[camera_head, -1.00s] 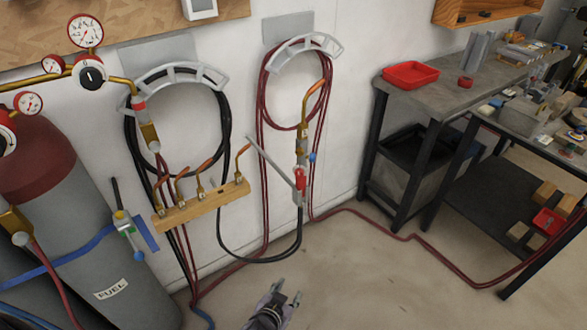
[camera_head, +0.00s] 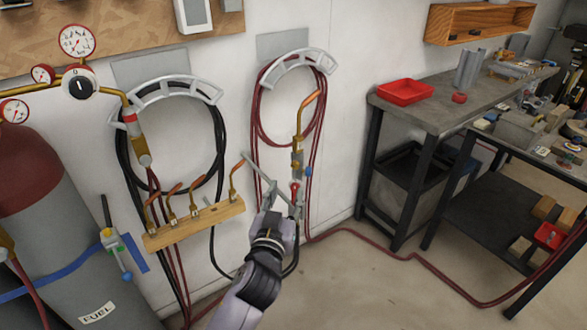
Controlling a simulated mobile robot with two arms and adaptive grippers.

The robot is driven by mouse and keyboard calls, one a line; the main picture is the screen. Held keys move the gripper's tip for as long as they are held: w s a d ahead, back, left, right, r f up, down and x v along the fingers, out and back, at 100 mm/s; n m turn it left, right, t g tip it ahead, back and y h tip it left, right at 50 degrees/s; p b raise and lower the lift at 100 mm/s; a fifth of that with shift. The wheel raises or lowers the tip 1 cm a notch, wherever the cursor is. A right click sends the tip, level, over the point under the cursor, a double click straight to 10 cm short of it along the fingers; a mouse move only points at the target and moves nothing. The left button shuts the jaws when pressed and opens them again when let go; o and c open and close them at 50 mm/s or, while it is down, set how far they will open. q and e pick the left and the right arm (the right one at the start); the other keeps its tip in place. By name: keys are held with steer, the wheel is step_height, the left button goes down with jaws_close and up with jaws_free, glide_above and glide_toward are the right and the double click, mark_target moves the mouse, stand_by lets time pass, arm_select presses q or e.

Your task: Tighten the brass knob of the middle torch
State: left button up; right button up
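A torch with a brass body (camera_head: 298,160) and a bent copper tip (camera_head: 309,101) hangs upright on the wall beside the red hoses. A blue knob (camera_head: 308,171) and a red part (camera_head: 294,187) show low on it. I cannot clearly make out a separate brass knob; the body is small and partly covered low down. My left gripper (camera_head: 281,190) is in front of the torch's lower end, fingers pointing up and apart. Nothing shows between the fingers. I cannot tell whether a finger touches the torch. My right gripper is not in view.
A thin grey rod (camera_head: 256,170) slants close to my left gripper. A wooden rack (camera_head: 195,222) with several copper tips is on the left. Red hoses (camera_head: 263,110) hang behind. A fuel cylinder (camera_head: 62,250) stands left, a workbench (camera_head: 435,108) right.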

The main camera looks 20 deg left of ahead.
mark_target(295, 168)
arm_select(q)
steer(key=w, duration=0.6)
steer(key=w+a+p, duration=0.1)
steer(key=w, duration=0.2)
steer(key=shift+w, duration=0.3)
jaws_close()
